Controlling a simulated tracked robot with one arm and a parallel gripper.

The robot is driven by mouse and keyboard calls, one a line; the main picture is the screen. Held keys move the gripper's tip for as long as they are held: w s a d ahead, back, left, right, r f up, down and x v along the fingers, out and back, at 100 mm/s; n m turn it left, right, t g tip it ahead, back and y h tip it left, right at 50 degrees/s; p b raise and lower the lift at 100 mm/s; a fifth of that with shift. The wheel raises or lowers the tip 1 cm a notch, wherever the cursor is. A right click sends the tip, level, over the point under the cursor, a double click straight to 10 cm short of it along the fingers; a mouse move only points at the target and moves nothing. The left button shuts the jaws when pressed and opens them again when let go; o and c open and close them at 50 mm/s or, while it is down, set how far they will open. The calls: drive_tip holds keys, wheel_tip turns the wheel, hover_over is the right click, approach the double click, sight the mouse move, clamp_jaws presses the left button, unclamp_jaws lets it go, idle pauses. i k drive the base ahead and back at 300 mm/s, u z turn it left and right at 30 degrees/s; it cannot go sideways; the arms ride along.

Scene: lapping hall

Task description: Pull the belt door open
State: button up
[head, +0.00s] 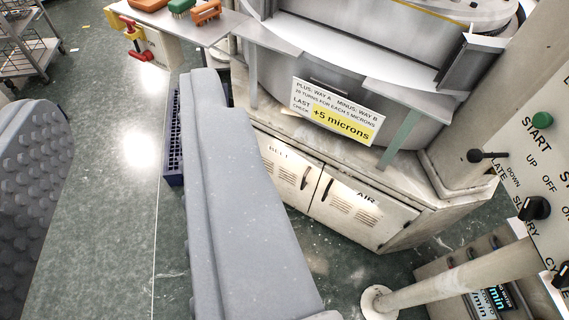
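The belt door (282,172) is a cream panel with louvre slots, marked "BELT", low on the front of the lapping machine's base. It looks shut, flush with the air door (362,212) to its right. Its small dark handle (305,178) is near its right edge. My gripper (137,92) shows as two large grey fingers, the left one with a bumpy pad. The right finger is in front of the area left of the belt door and hides part of the base there. Nothing is held.
A sign (332,112) reading "+5 microns" hangs above the doors. A control panel (540,170) on a post stands at right, with a pale pole (450,277) below it. A dark blue crate (174,140) is behind the right finger.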

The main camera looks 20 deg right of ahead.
sight(295, 175)
drive_tip(key=z, duration=0.25)
drive_tip(key=i, duration=1.1)
drive_tip(key=z, duration=0.55)
